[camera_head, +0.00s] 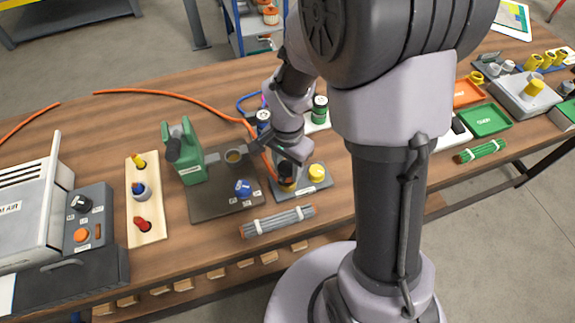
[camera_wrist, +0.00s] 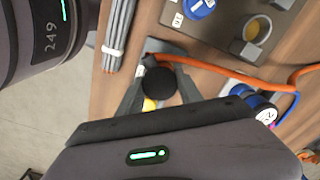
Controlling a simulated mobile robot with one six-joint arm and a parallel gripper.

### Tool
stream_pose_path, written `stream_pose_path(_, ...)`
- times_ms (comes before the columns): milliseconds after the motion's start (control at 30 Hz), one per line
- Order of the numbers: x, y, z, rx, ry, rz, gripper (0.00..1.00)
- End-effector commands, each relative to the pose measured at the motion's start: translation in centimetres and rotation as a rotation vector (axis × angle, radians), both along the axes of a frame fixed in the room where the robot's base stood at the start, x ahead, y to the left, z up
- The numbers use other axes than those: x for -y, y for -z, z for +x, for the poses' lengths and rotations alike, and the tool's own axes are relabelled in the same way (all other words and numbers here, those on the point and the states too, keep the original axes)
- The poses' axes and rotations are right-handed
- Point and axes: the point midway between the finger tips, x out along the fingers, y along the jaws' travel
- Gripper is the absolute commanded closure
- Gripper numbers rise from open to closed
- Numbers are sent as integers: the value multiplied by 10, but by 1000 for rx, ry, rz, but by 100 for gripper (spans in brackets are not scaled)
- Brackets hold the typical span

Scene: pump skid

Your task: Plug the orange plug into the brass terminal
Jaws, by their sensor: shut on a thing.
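My gripper (camera_wrist: 160,88) is shut on a plug with a round black top (camera_wrist: 159,84), one finger on each side of it. An orange cable (camera_wrist: 225,71) leads away from the plug in the wrist view. In the head view my gripper (camera_head: 287,168) is low over the left part of a small grey block (camera_head: 312,187). A brass-coloured piece (camera_head: 287,186) shows just under the black plug. It may be the terminal, and I cannot tell whether the plug is seated in it. A yellow cap (camera_head: 317,172) stands on the block's right part.
A dark plate with a green stand (camera_head: 183,150), a cup (camera_head: 234,156) and a blue knob (camera_head: 243,187) lies left of the block. A grey bundle of rods (camera_head: 277,221) lies in front.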

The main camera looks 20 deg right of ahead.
Motion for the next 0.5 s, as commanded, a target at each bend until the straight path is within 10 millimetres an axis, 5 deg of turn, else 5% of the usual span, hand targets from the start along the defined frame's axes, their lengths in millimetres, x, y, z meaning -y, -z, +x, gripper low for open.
stream_pose_path(500, 0, 11, 0, 0, 0, 0, 100)
